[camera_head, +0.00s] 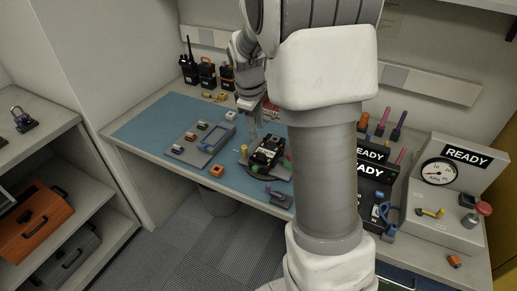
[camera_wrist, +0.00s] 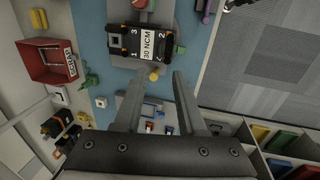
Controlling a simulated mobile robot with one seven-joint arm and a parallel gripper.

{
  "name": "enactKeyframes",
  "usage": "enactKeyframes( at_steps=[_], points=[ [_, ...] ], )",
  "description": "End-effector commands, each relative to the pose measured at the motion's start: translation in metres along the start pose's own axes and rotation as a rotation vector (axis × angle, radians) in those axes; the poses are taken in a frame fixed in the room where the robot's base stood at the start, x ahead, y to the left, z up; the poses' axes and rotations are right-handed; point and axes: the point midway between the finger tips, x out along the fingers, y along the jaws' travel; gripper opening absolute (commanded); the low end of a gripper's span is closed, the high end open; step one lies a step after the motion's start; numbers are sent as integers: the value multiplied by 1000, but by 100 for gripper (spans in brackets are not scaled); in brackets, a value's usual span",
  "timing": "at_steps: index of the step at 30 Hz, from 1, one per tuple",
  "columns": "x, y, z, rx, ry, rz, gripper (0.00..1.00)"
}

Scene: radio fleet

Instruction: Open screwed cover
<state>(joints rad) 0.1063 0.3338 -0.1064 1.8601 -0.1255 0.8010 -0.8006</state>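A black radio unit (camera_head: 267,151) lies on a grey fixture (camera_head: 284,175) on the blue mat. In the wrist view its black body (camera_wrist: 125,45) carries a white "30 NCM" label (camera_wrist: 146,45) and white numbers 1, 2 and 3 near its corners. Which part is the cover, and its screws, I cannot make out clearly. My gripper (camera_head: 255,118) hangs just left of and above the radio, partly hidden by my arm. In the wrist view my gripper (camera_wrist: 158,82) has its two fingers apart with nothing held between them; a small yellow knob (camera_wrist: 154,76) shows between the tips.
A grey tray (camera_head: 218,143) with small parts lies left of the radio. An orange block (camera_head: 217,171) sits at the mat's front. Several radios (camera_head: 207,73) stand at the back. A gauge panel (camera_head: 440,171) and tools stand right. A red bin (camera_wrist: 45,62) shows in the wrist view.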

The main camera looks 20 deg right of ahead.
Motion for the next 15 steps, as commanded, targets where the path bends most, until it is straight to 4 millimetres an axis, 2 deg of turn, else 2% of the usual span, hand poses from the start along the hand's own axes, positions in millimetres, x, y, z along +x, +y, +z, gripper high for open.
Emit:
enactKeyframes(
  at_steps=[1, 6, 12, 15],
  points=[
    [14, -1, 1, 1, -4, -4, 40],
    [51, -1, 1, 1, -4, -4, 40],
    [84, -1, 1, 1, -2, -3, 40],
    [94, -1, 0, 1, -1, -2, 40]
  ],
)
